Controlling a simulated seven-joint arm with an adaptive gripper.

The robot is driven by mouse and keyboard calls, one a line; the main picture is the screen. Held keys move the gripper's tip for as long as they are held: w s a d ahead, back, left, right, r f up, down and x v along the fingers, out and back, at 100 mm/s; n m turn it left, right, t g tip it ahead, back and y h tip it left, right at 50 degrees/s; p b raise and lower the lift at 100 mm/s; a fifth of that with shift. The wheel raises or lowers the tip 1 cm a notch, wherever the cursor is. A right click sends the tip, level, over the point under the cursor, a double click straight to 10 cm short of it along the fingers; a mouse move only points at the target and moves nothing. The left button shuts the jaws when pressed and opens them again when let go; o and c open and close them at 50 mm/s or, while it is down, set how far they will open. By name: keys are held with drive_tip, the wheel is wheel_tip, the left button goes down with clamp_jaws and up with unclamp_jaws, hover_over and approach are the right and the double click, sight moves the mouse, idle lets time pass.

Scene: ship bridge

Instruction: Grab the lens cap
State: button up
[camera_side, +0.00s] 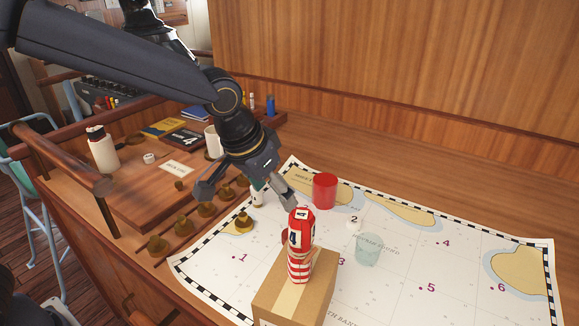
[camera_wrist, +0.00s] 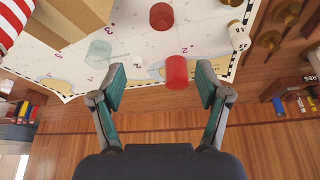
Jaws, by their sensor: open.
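I cannot pick out a lens cap for certain. A small dark red round piece (camera_wrist: 161,16) lies on the chart in the wrist view; in the side view only its edge (camera_side: 284,237) shows behind the striped bottle. A small white piece (camera_side: 353,225) sits near the chart's number 2, too small to identify. My gripper (camera_side: 244,192) is open and empty above the chart's far left part. In the wrist view the red cup (camera_wrist: 177,72) appears between the fingers of my gripper (camera_wrist: 160,85), nearer the right one; contact does not show.
A red-and-white striped bottle (camera_side: 300,245) stands on a cardboard box (camera_side: 310,300) at the front. The red cup (camera_side: 325,191) and a clear cup (camera_side: 367,250) stand on the chart (camera_side: 455,275). Brass weights (camera_side: 184,226) line its left side. The chart's right part is open.

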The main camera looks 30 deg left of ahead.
drive_tip(key=x, duration=0.9)
drive_tip(key=shift+w+f, duration=0.1)
drive_tip(key=shift+f, duration=0.3)
drive_tip(key=shift+s+a+x, duration=0.1)
drive_tip(key=shift+s+x, duration=0.05)
drive_tip(key=shift+x, duration=1.2)
drive_tip(key=shift+s+a+x, duration=0.15)
drive_tip(key=shift+x, duration=1.2)
drive_tip(key=shift+f, duration=0.1)
drive_tip(key=c, duration=0.9)
